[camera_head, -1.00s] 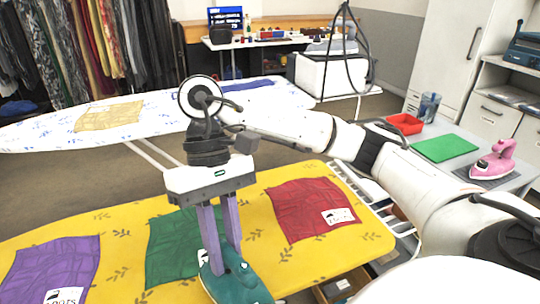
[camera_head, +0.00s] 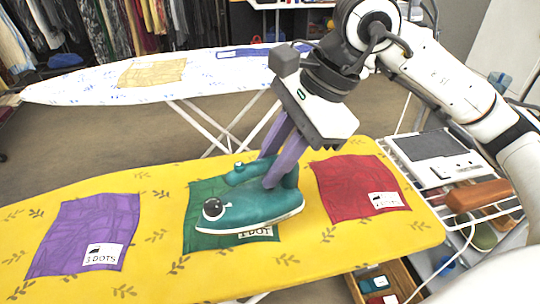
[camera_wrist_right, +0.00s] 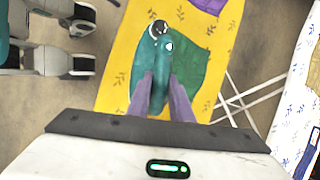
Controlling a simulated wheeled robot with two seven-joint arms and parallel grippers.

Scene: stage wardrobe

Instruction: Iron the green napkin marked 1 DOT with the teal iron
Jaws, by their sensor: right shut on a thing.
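The green napkin (camera_head: 200,241) lies on the yellow ironing board (camera_head: 160,205); its 1 DOT label shows at its front edge. The teal iron (camera_head: 250,211) is over the napkin, covering much of its middle and right side. I cannot tell whether its sole touches the cloth. My right gripper (camera_head: 276,172) is shut on the iron's handle from above, its purple fingers tilted. In the right wrist view the iron (camera_wrist_right: 160,58) sits between the fingers, with the green napkin (camera_wrist_right: 193,68) around it. My left gripper is out of view.
A purple napkin (camera_head: 85,232) marked 3 DOTS lies left on the board, a red napkin (camera_head: 350,185) right. A rack with a brown wooden block (camera_head: 478,196) is at the right end. A white patterned board (camera_head: 100,84) stands behind.

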